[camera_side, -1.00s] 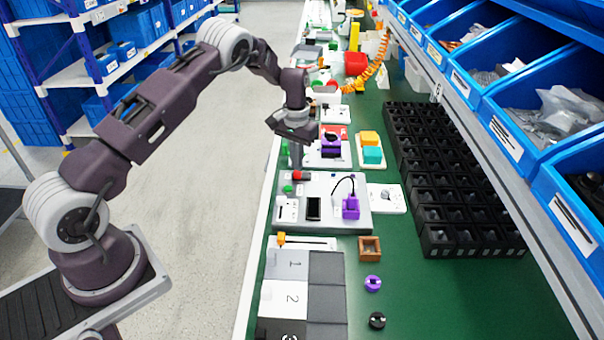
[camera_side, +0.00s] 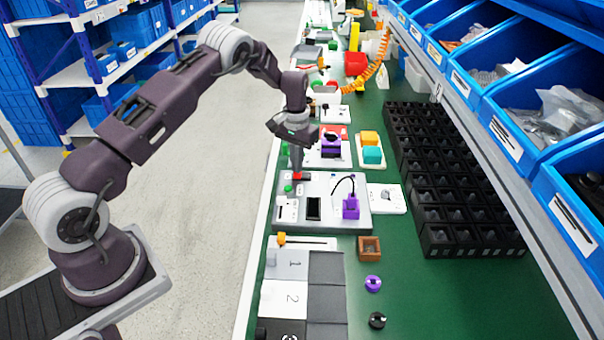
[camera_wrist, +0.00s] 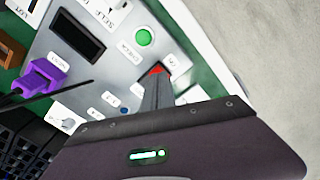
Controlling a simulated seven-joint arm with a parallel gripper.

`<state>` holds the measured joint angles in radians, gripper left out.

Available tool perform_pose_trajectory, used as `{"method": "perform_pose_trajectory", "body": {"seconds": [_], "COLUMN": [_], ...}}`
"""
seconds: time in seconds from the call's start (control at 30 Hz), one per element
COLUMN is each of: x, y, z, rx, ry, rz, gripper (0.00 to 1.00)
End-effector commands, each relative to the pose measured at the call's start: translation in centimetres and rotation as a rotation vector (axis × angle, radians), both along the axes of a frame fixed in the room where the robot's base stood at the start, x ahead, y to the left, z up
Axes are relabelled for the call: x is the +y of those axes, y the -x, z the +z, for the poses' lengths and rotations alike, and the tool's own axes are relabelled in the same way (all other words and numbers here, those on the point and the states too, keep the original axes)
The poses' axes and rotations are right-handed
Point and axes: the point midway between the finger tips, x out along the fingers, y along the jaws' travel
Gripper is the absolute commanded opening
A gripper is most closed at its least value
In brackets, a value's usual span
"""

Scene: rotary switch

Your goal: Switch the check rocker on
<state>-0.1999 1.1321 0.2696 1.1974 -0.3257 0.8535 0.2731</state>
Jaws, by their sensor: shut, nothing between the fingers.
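The check rocker (camera_wrist: 155,70) shows as a small red patch beside the CHECK label in the wrist view, close to an ON label. Most of it is hidden behind my fingers. In the side view the rocker (camera_side: 304,176) shows red on the left and black on the right, near the panel's far-left corner. My gripper (camera_wrist: 157,77) is shut and empty, its tips over the red part. In the side view my gripper (camera_side: 297,174) points down at the red end, apparently touching it; exact contact and the rocker's tilt cannot be told.
A green button (camera_wrist: 144,37) sits beside the rocker on the grey panel (camera_side: 335,222). The panel also bears a dark display (camera_wrist: 76,33) and a purple part with a black cable (camera_wrist: 42,76). Black bins (camera_side: 440,190) stand to the right.

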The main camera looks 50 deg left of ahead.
Motion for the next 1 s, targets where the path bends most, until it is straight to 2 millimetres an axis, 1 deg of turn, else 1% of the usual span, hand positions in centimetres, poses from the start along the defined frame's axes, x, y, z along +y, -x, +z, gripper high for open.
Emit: {"method": "perform_pose_trajectory", "body": {"seconds": [0.73, 0.83, 1.0], "x": [0.0, 0.0, 0.0], "y": [0.0, 0.0, -0.1], "z": [-1.1, -0.6, 1.2], "rx": [0.000, -0.002, -0.003], "ry": [0.000, -0.001, -0.001], "rz": [0.000, 0.000, 0.000], "gripper": [0.00, 0.00, 0.00]}}
